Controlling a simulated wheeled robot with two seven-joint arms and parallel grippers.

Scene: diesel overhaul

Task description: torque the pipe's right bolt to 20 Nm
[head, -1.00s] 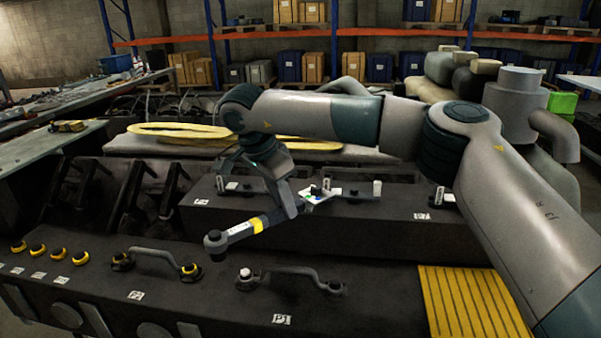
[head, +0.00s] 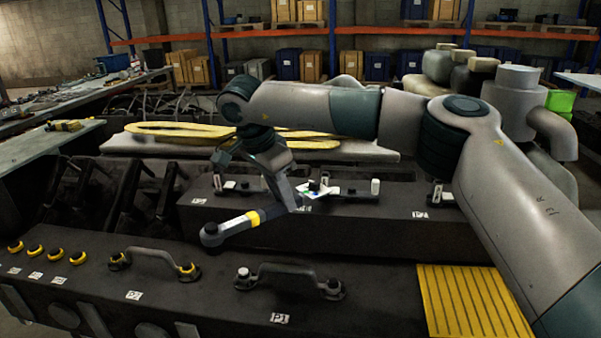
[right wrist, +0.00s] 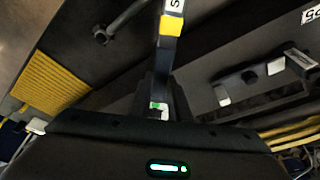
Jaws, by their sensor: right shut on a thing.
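My right gripper (head: 290,198) is shut on a torque wrench (head: 240,225) with a grey shaft, a yellow band and a dark round head. The wrench points left in the head view, its head in the air behind the pipes. The grey pipe (head: 285,268) marked P1 lies on the dark block in front. Its left bolt (head: 243,273) has a pale top; its right bolt (head: 333,285) is dark. The wrench head is apart from both bolts. The wrench (right wrist: 171,26) also shows in the right wrist view, its head out of frame. My left gripper is not in view.
A second pipe (head: 152,257) marked P2, with yellow-ringed bolts, lies to the left. Several yellow-ringed parts (head: 45,250) line the far left. A yellow ribbed mat (head: 472,300) lies right of P1. A raised dark block (head: 390,228) with small fittings stands behind.

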